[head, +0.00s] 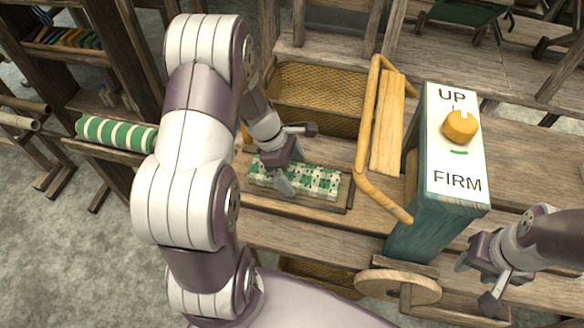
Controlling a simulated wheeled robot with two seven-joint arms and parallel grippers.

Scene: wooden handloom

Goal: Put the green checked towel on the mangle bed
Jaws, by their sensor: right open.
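The green checked towel (318,181) lies flat on a low wooden tray (345,200) on the bench. My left gripper (284,182) is over the towel's left half, pointing down, with its lower end at the cloth. I cannot tell whether it touches or grips the towel. A pale wooden board (387,125) beside a yellow rounded bar (365,130) stands to the right of the towel; I cannot tell for sure which part is the mangle bed. My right gripper (478,281) is open and empty at the lower right, apart from the towel.
A teal post (425,220) with a white "UP / FIRM" panel and yellow knob (460,127) stands between the towel and my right gripper. A wicker basket (315,97) is behind the towel. A green-and-white striped roll (115,133) is at left. A wooden wheel (398,286) is below the post.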

